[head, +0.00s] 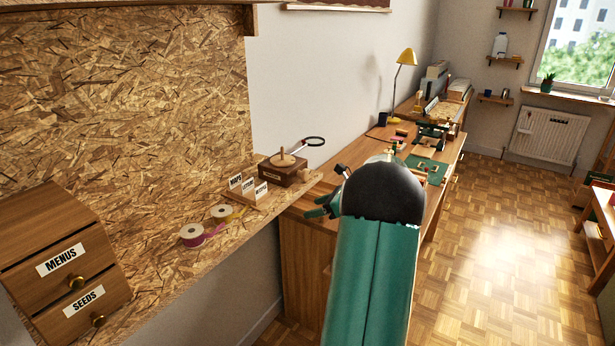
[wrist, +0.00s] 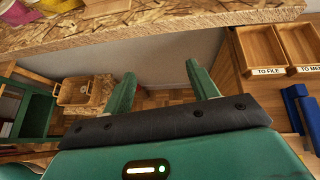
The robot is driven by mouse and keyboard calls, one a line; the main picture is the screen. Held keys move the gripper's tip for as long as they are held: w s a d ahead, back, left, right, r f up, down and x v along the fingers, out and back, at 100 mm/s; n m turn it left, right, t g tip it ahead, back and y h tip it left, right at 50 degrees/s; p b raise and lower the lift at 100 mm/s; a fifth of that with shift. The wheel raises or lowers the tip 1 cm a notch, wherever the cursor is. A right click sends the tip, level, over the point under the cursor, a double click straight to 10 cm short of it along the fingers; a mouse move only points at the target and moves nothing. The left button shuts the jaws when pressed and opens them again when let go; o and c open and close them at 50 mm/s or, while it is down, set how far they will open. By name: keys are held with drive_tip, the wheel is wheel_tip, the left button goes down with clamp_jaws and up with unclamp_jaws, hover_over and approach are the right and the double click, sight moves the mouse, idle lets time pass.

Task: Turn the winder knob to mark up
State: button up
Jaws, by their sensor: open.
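A dark wooden box (head: 284,174) stands at the right end of the chipboard shelf. A pale round knob (head: 283,160) with a small upright peg sits on its top and looks like the winder knob. I cannot make out a mark on it. My gripper (head: 322,206) is right of and below the box, past the shelf's end, apart from the knob. It is partly hidden by my arm. In the wrist view my gripper (wrist: 160,70) has its two green fingers spread with nothing between them. The knob is not clearly visible there.
Small white label cards (head: 248,187) and ribbon spools (head: 192,235) lie left of the box. A wooden desk (head: 302,245) adjoins the shelf. The wrist view shows the shelf edge (wrist: 150,30) close and labelled trays (wrist: 262,52) at right.

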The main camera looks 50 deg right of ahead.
sight(308, 175)
drive_tip(key=s+d+r+m+t, duration=0.4)
drive_tip(key=d+m+t, duration=0.2)
drive_tip(key=d, duration=0.2)
drive_tip(key=shift+h, duration=0.4)
drive_tip(key=w, duration=0.8)
drive_tip(key=w+a, duration=0.1)
drive_tip(key=w, duration=0.4)
drive_tip(key=shift+w, duration=0.1)
drive_tip(key=c, duration=1)
